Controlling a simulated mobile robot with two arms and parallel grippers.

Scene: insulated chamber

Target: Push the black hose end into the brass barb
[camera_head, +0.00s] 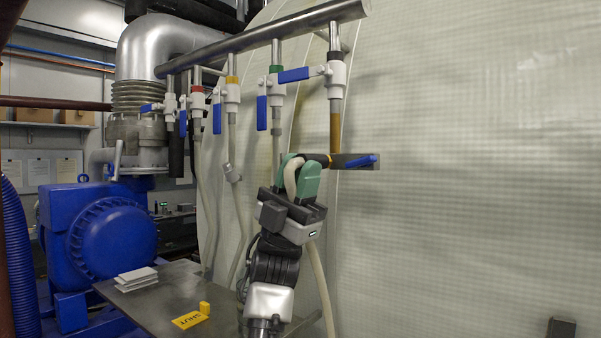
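My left gripper (303,172) has green fingers and is shut on a pale hose (291,176), which bends over between the fingers and hangs down behind my arm. The black hose end (318,158) sticks out to the right of the fingers and lies roughly sideways. The brass barb (335,132) hangs upright below a white valve at the right end of the pipe. The black end is close to the barb's lower tip; I cannot tell whether they touch. My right gripper cannot be made out.
A dark grey bar with a blue part (358,161) lies just right of the barb's tip. Several valves with blue handles hang from the metal pipe (260,40). A grey table (165,305) holds white blocks (136,278) and a yellow tag (190,320). The pale wall fills the right.

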